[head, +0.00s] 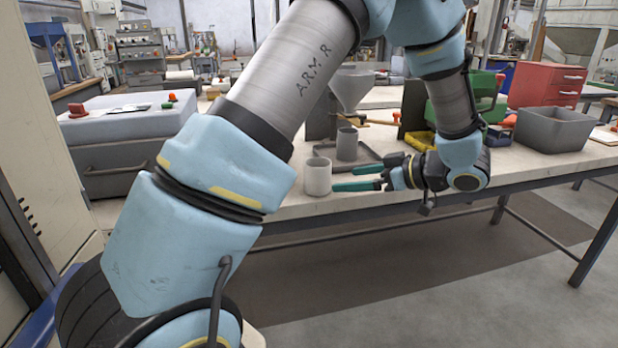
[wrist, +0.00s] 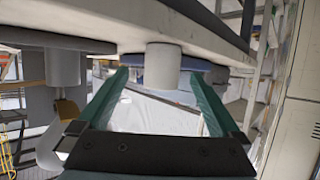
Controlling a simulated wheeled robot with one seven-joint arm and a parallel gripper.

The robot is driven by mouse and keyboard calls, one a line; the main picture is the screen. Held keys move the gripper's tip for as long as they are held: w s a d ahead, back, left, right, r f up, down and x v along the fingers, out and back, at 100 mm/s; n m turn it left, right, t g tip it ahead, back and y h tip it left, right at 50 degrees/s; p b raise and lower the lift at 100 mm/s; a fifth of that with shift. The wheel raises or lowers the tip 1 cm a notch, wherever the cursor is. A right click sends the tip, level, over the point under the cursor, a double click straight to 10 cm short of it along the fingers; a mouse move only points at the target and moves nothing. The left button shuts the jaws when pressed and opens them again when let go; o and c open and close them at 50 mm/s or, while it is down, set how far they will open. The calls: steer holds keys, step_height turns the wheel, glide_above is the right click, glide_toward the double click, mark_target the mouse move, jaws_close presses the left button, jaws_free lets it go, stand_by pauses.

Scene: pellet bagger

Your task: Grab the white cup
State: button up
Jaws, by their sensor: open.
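The white cup (head: 317,177) stands upright near the front edge of the workbench. My gripper (head: 336,179) is open, its two green fingers reaching in level from the right with the tips close to the cup. In the wrist view, which appears upside down, the white cup (wrist: 163,67) hangs from the bench top in line with the gap between the fingers of my gripper (wrist: 159,74). It seems to be at or just beyond the tips; I cannot tell whether they touch it. Nothing is held.
A grey cup (head: 347,143) stands on a dark base just behind the white cup, under a metal funnel (head: 351,88). A grey bin (head: 553,129) and a red drawer box (head: 546,84) are at the right. The workbench (head: 285,207) is bare at its front left.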

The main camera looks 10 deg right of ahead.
mark_target(328, 180)
steer(key=x, duration=0.4)
steer(key=shift+w+a, duration=0.15)
steer(key=shift+a, duration=0.15)
steer(key=p+x, duration=0.1)
steer(key=x, duration=0.4)
steer(key=shift+a+r+p, duration=0.15)
steer(key=shift+a+p, duration=0.1)
steer(key=shift+p, duration=0.05)
steer(key=c, duration=1.3)
